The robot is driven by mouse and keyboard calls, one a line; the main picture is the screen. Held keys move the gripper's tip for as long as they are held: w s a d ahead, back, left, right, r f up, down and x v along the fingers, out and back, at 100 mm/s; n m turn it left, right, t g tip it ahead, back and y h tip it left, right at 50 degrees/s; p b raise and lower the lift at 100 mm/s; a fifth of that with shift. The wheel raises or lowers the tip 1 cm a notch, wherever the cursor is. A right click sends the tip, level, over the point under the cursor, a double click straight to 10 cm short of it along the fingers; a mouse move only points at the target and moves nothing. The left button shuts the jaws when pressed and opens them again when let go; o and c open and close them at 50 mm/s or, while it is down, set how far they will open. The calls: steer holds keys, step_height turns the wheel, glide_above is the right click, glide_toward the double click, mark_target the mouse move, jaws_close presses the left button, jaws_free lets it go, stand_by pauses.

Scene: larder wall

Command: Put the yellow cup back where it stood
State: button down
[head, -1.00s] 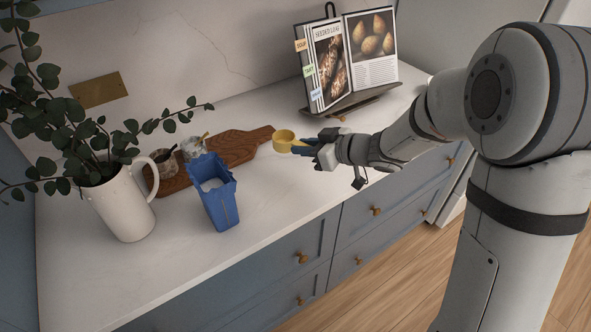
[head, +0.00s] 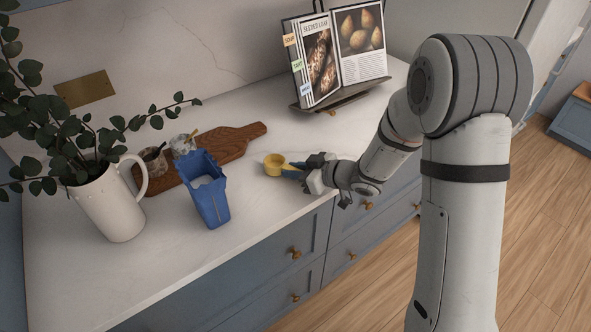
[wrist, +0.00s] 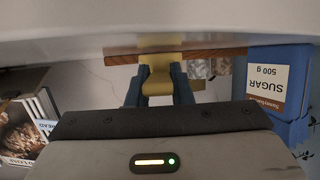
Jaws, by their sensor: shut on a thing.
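The yellow cup (head: 273,164) is small, with a flat handle, like a measuring scoop. It is over the white counter, in front of and right of the wooden board's handle. My gripper (head: 297,168) is shut on the cup's handle from the right. In the wrist view, which looks upside down, the yellow handle (wrist: 157,84) sits between my two blue-grey fingers (wrist: 157,88).
An open blue sugar carton (head: 207,190) stands left of the cup. Behind it a wooden board (head: 225,146) carries two small pots (head: 183,145). A white jug (head: 108,205) with leafy branches is at the left. A cookbook (head: 325,60) rests on a stand at the back right. Counter around the cup is clear.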

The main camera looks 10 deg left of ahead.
steer(key=shift+f, duration=0.2)
steer(key=c, duration=1.3)
jaws_free()
